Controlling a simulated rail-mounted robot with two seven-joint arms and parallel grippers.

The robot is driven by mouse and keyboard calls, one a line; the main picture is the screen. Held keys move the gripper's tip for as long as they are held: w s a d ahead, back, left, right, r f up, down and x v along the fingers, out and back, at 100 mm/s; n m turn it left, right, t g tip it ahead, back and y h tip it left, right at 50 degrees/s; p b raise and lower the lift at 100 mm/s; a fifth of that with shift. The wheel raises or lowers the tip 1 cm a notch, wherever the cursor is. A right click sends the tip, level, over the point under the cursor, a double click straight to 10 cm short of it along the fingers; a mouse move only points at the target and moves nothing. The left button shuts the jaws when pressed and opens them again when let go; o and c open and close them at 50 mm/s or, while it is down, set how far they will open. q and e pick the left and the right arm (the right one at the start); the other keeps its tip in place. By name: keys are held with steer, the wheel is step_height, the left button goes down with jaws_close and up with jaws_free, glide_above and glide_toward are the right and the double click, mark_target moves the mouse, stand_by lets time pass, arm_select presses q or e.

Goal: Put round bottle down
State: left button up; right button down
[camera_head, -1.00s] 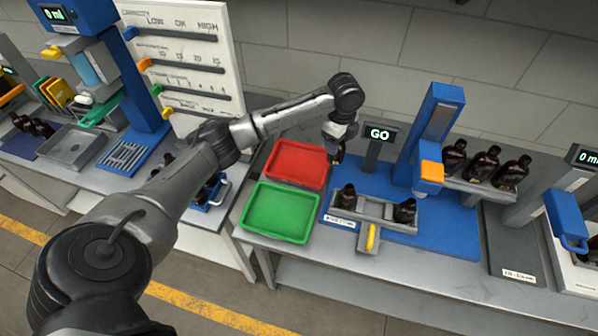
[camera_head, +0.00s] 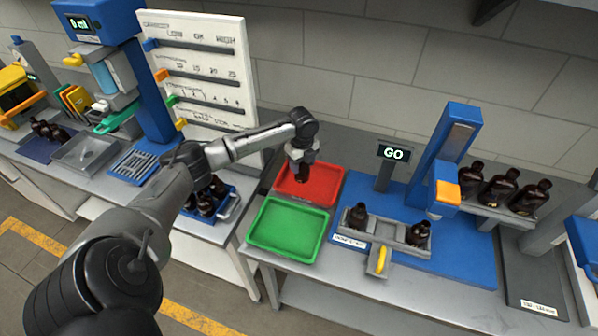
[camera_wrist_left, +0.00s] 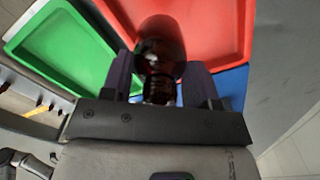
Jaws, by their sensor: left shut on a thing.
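A dark amber round bottle (camera_wrist_left: 160,55) is between the two fingers of my left gripper (camera_wrist_left: 160,85) in the left wrist view, which is shut on it. In the head view the left gripper (camera_head: 301,165) is over the red tray (camera_head: 322,198), with the bottle (camera_head: 302,174) pointing down below it. The red tray also shows behind the bottle in the left wrist view (camera_wrist_left: 222,30). I cannot tell whether the bottle touches the tray floor. My right gripper is not in view.
A green tray (camera_head: 287,229) lies in front of the red one. Several bottles stand in a blue crate (camera_head: 222,210) at left.

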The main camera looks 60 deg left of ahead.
arm_select(q)
steer(key=shift+s+a+f, duration=0.35)
steer(key=shift+a+f, duration=0.05)
steer(key=shift+f, duration=1.9)
steer(key=shift+f, duration=0.1)
steer(key=o, duration=1)
steer(key=shift+c, duration=0.2)
steer(key=shift+r, duration=0.4)
step_height(320, 180, up, 11)
steer(key=shift+r, duration=0.2)
